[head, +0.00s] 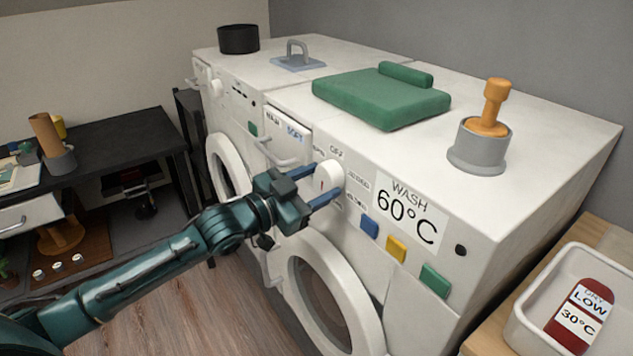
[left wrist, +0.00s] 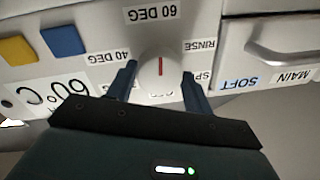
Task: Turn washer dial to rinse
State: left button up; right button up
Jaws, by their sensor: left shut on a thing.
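The washer dial (head: 330,177) is a round white knob on the front panel of the near washer (head: 470,222). My left gripper (head: 322,182) is shut on it, one blue finger on each side. In the left wrist view the dial (left wrist: 160,72) sits between the fingertips (left wrist: 160,78). Its red line stands upright in the picture, in line with the 60 DEG label (left wrist: 156,13). I cannot tell which end is the pointer. The RINSE label (left wrist: 201,46) is to the right of the dial, and 40 DEG (left wrist: 108,57) to the left. My right gripper is out of view.
A detergent drawer with a handle (left wrist: 285,45) is beside the dial. Blue (head: 369,226), yellow (head: 396,248) and green (head: 436,281) buttons lie right of it. A round door (head: 296,275) is below. A white basin (head: 535,314) with a red tag stands at right.

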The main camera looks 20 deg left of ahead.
pick_arm(q)
jog(key=m, duration=0.5)
jog(key=shift+m+h, duration=0.3)
jog(key=shift+m, duration=0.1)
jog(key=m, duration=0.5)
jog(key=shift+w+a, duration=0.1)
jog(key=shift+m+h, duration=0.3)
jog(key=o, duration=1)
